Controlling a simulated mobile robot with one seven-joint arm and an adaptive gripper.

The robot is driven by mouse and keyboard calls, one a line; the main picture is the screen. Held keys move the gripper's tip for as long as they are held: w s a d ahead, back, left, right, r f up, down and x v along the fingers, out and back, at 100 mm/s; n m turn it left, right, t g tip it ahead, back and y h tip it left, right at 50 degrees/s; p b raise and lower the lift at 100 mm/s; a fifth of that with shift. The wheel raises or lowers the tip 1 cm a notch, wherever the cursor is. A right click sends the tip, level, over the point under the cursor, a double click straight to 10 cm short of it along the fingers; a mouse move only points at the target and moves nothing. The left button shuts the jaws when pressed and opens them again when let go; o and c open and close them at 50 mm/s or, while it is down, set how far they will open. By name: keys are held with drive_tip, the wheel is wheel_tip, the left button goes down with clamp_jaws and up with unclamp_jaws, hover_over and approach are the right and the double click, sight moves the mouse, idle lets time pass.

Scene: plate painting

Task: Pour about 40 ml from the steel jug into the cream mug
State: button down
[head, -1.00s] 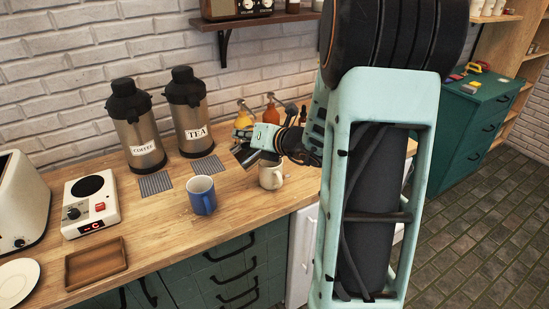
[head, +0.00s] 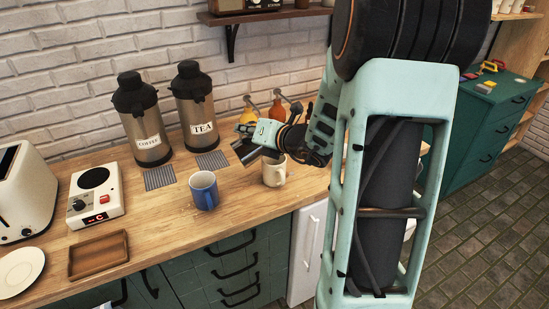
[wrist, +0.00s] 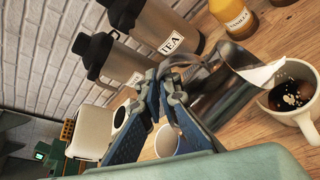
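My gripper (wrist: 178,88) is shut on the steel jug (wrist: 222,88), at its handle side; the exact grip is partly hidden. The jug is tilted, and white liquid shows at its mouth, close to the cream mug's rim. The cream mug (wrist: 297,120) stands upright on the counter with dark liquid inside and pale flecks on its surface. In the head view, my gripper (head: 258,134) holds the jug (head: 246,153) just above and left of the mug (head: 274,174). I cannot tell whether a stream is falling.
A blue mug (head: 204,192) stands left of the cream mug. Coffee (head: 144,125) and tea (head: 197,110) dispensers stand behind. Bottles with pumps (head: 279,112) are behind my gripper. A hot plate (head: 95,200), wooden tray (head: 98,258) and toaster (head: 20,195) are at the left.

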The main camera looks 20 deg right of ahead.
drive_tip(key=shift+a+r, duration=0.2)
drive_tip(key=shift+a, duration=0.05)
idle(0.5)
drive_tip(key=shift+a, duration=0.25)
drive_tip(key=shift+a, duration=0.35)
idle(0.3)
drive_tip(key=shift+d+f+m+y+p, duration=0.1)
drive_tip(key=shift+m+y+p, duration=0.2)
drive_tip(key=shift+m, duration=0.1)
idle(0.9)
drive_tip(key=shift+s, duration=0.1)
